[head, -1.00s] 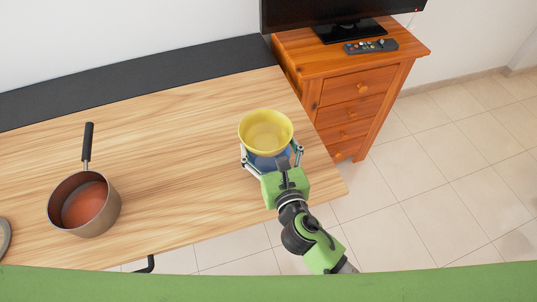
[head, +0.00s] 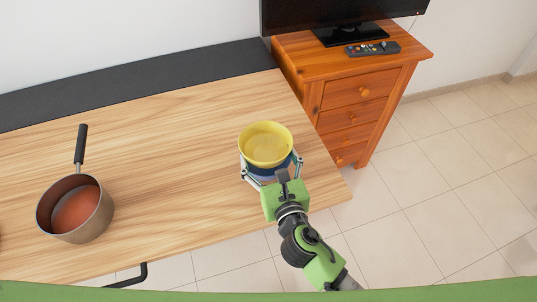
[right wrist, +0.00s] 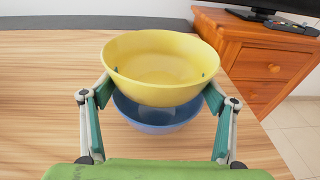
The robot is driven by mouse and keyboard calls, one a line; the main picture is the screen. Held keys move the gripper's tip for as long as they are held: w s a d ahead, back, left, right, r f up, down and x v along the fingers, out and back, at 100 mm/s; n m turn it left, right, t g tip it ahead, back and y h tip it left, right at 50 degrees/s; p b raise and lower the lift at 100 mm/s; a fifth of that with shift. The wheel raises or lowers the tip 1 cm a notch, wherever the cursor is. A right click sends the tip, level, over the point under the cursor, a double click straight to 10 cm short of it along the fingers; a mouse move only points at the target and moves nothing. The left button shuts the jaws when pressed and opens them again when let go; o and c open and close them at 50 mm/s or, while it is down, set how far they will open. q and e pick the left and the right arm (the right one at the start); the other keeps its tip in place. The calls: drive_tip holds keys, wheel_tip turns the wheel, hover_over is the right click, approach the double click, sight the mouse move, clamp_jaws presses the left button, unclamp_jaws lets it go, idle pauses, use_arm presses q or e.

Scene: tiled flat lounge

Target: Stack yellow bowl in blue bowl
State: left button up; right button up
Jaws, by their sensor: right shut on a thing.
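The yellow bowl (head: 266,143) is upright, gripped between the fingers of my right gripper (head: 270,160) near the table's right end. In the right wrist view the fingers press the yellow bowl (right wrist: 160,70) from both sides. The blue bowl (right wrist: 157,117) is below the yellow one on the table, and its upper part is partly hidden by it. In the head view only a strip of the blue bowl (head: 268,171) shows under the yellow bowl. The wrist view shows the yellow bowl's base overlapping the blue bowl's opening; I cannot tell whether they touch. My left gripper is out of view.
A saucepan (head: 76,210) with a black handle stands on the left of the wooden table (head: 170,150). A wooden drawer cabinet (head: 352,95) with a remote (head: 373,48) and a screen stands beyond the table's right end. The table's middle is clear.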

drive_tip(key=o, duration=1.4)
drive_tip(key=shift+o, duration=0.2)
drive_tip(key=shift+r, duration=0.1)
drive_tip(key=shift+r, duration=0.15)
drive_tip(key=v, duration=1.2)
drive_tip(key=shift+r+b, duration=0.3)
drive_tip(key=shift+r, duration=0.15)
